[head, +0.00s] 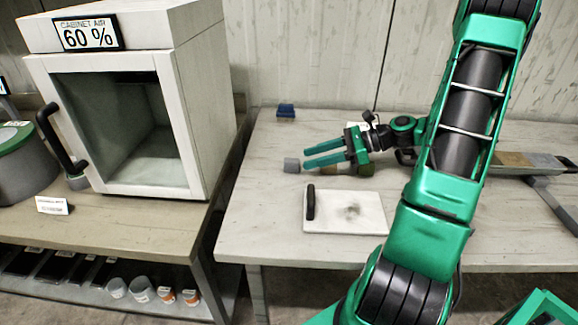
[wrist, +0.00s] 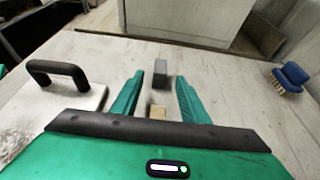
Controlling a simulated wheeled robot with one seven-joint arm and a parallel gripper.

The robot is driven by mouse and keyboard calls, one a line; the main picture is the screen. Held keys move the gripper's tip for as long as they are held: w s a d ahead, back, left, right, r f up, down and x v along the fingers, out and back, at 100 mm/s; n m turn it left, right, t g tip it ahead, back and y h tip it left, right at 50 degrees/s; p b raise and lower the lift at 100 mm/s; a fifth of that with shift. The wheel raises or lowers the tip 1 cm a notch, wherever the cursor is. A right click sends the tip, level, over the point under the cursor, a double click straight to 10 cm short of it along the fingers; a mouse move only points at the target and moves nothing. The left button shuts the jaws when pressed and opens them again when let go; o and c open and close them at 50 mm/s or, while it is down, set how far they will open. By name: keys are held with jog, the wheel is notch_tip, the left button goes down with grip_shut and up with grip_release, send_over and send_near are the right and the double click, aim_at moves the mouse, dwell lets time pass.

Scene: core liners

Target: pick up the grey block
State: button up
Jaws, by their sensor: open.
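The grey block (head: 291,165) stands on the pale table, just beyond my fingertips in the head view. In the wrist view the grey block (wrist: 160,67) is ahead of the fingers, near the middle of the gap. My gripper (head: 306,158) is open, with its green fingers pointing left at the block. In the wrist view the fingers (wrist: 160,78) are spread apart with nothing held between them. I cannot tell how high they are above the table.
A tan block (wrist: 157,112) shows nearer, below the gap between the fingers. A white board (head: 365,212) with a black handle lies in front. A blue brush (head: 286,110) sits at the back. A white cabinet (head: 190,90) stands left on another bench.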

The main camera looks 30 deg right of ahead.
aim_at(292, 165)
jog(key=shift+x, duration=1.9)
grip_shut()
jog(key=shift+r, duration=0.1)
